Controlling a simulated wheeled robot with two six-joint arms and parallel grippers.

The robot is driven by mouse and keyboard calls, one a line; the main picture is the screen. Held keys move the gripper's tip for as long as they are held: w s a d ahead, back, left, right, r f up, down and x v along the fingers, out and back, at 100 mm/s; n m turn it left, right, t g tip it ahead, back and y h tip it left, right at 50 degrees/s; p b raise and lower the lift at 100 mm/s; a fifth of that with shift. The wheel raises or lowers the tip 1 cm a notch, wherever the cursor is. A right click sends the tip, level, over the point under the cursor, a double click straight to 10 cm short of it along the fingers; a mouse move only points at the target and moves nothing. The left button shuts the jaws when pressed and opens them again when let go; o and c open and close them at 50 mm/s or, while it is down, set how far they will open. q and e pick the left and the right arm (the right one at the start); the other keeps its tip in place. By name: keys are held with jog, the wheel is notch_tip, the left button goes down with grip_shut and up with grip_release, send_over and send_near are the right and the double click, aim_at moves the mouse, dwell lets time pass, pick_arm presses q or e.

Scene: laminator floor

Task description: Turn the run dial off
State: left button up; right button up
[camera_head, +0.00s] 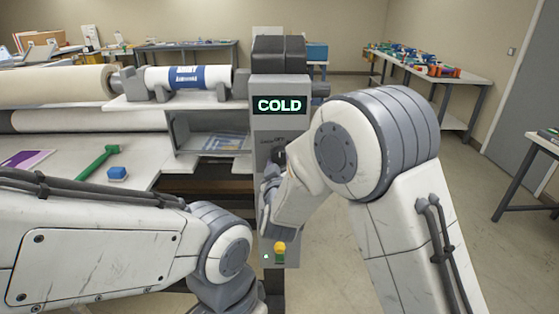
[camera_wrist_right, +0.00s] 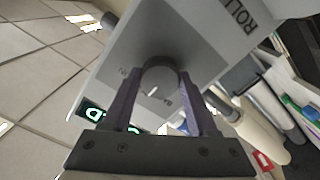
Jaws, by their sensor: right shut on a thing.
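The grey control column (camera_head: 290,100) stands in the middle of the head view, its lit display (camera_head: 279,106) reading "COLD". A dark round dial (camera_head: 278,155) sits on its face below the display, partly hidden by my right arm. In the right wrist view the dial (camera_wrist_right: 162,80) is a grey round knob with a short white mark on its face. My right gripper (camera_wrist_right: 160,98) is shut on this dial, one finger on each side. Lettering beside the dial is partly covered. My left arm shows at the lower left, but its gripper is not in view.
Open floor lies to the right, before a cluttered side table (camera_head: 430,68).

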jog(key=o, duration=1.4)
jog(key=s+b, duration=0.2)
jog(key=s, duration=0.8)
jog(key=shift+s+b, duration=0.25)
jog(key=shift+b, duration=0.05)
